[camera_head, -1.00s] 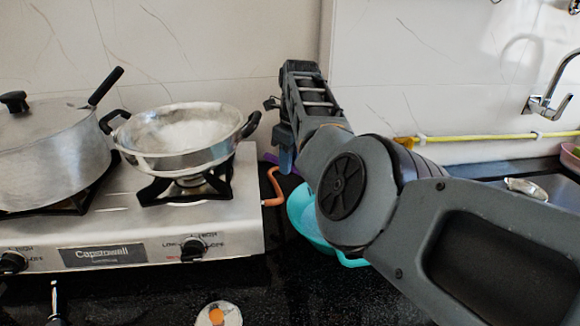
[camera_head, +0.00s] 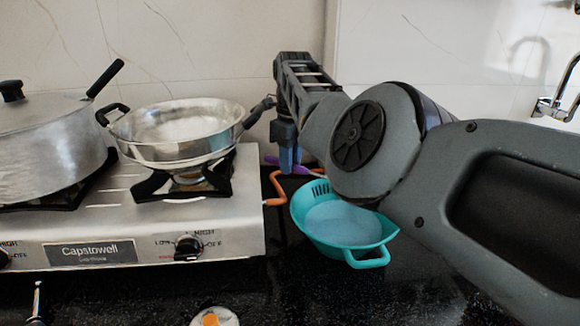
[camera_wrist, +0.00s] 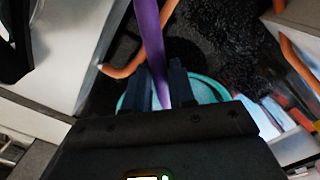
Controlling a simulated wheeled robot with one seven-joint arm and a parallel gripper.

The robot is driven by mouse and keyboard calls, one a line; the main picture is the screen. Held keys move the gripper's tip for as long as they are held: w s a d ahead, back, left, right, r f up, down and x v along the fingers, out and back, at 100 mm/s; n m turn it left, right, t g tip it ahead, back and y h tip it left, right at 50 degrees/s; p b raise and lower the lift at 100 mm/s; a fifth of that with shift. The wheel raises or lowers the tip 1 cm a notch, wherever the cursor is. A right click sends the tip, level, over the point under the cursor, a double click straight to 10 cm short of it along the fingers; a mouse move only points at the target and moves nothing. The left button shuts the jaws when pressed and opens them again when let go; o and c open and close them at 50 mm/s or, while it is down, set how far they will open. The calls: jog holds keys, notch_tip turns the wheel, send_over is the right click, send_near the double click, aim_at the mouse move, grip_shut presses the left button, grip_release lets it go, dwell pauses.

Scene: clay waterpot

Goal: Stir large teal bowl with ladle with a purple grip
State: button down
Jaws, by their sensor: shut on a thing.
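The large teal bowl (camera_head: 345,238) sits on the dark counter right of the stove, partly behind my arm. It has a slotted side and a loop handle, and looks light blue inside. In the wrist view part of its rim (camera_wrist: 204,90) shows behind my fingers. My gripper (camera_head: 288,162) points down just behind the bowl, beside the stove's right edge. In the wrist view my gripper (camera_wrist: 170,85) is shut on the purple grip of the ladle (camera_wrist: 150,35). A bit of the purple grip (camera_head: 272,160) also shows in the head view. The ladle's head is hidden.
A stove (camera_head: 110,205) on the left carries a silver pan (camera_head: 178,135) close to my gripper and a lidded pot (camera_head: 45,145). An orange hose (camera_head: 274,188) runs between stove and bowl. The counter (camera_head: 300,295) in front of the bowl is clear.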

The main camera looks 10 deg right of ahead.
jog(key=shift+f+b, duration=0.25)
jog(key=shift+b, duration=0.55)
jog(key=shift+r+p, duration=1.3)
jog(key=shift+r, duration=0.4)
